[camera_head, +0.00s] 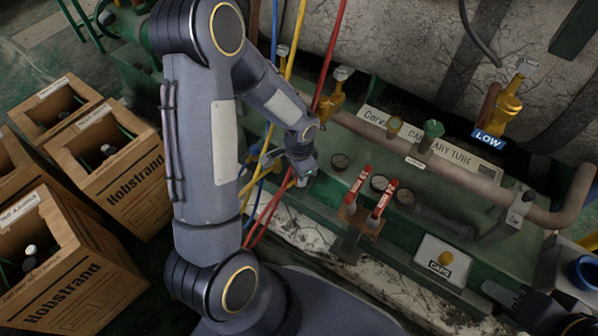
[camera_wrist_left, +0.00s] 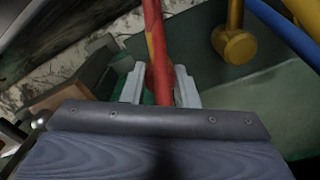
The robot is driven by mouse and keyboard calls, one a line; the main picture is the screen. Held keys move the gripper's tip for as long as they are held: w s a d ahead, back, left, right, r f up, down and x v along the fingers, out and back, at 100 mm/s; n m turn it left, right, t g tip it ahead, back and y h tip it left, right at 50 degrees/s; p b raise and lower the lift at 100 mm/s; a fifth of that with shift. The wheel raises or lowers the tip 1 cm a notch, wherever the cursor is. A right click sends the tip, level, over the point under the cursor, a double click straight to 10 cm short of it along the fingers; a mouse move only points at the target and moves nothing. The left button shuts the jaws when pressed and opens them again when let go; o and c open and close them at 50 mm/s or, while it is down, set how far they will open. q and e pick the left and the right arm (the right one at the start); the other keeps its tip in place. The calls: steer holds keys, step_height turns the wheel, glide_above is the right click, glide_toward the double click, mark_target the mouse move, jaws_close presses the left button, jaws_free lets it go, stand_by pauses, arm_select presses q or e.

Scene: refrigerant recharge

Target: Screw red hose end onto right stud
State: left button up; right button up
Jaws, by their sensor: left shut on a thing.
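The red hose (camera_head: 328,60) runs down from the top of the head view to my left gripper (camera_head: 301,178). In the left wrist view the red hose (camera_wrist_left: 158,55) passes between the two pale fingers of my left gripper (camera_wrist_left: 158,86), which are shut on it. The hose end itself is hard to make out. A brown pipe (camera_head: 455,170) runs to the right of this gripper.
A brass valve (camera_head: 508,100) with a blue LOW tag stands at the upper right. Two red tagged handles (camera_head: 357,188) stand at centre. A yellow hose (camera_head: 296,40), a blue hose (camera_wrist_left: 287,30) and a brass hose end (camera_wrist_left: 235,44) are close by. Cardboard boxes (camera_head: 82,285) fill the left.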

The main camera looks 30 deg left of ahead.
arm_select(q)
steer(key=shift+s+m+p, duration=0.1)
steer(key=shift+m+p, duration=0.2)
steer(key=shift+m, duration=0.7)
steer(key=o, duration=1)
steer(key=shift+f, duration=0.1)
step_height(320, 180, up, 7)
steer(key=p, duration=0.2)
steer(key=shift+f+p, duration=0.2)
steer(key=shift+p, duration=0.2)
steer(key=shift+r, duration=0.6)
